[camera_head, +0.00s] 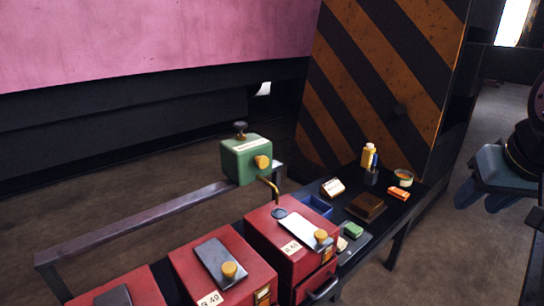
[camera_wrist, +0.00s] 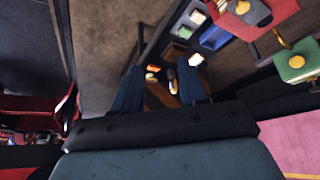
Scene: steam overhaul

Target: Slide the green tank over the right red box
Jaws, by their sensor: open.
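The green tank (camera_head: 244,162) has a yellow knob on its front and a dark cap on top. It sits on a grey rail behind the red boxes, to the left of and above the right red box (camera_head: 268,226). In the wrist view the green tank (camera_wrist: 295,72) is at the right edge and the right red box (camera_wrist: 226,22) at the top. My gripper (camera_head: 482,198) is at the far right of the head view, well away from both. In the wrist view its two blue fingers (camera_wrist: 160,82) are apart, with nothing held between them.
More red boxes (camera_head: 240,262) stand to the left of the right one. A dark table (camera_head: 400,215) beyond it carries a blue tray (camera_head: 317,206), a brown block (camera_head: 366,208), bottles and small items. A striped panel (camera_head: 375,90) stands behind. Open floor lies between table and gripper.

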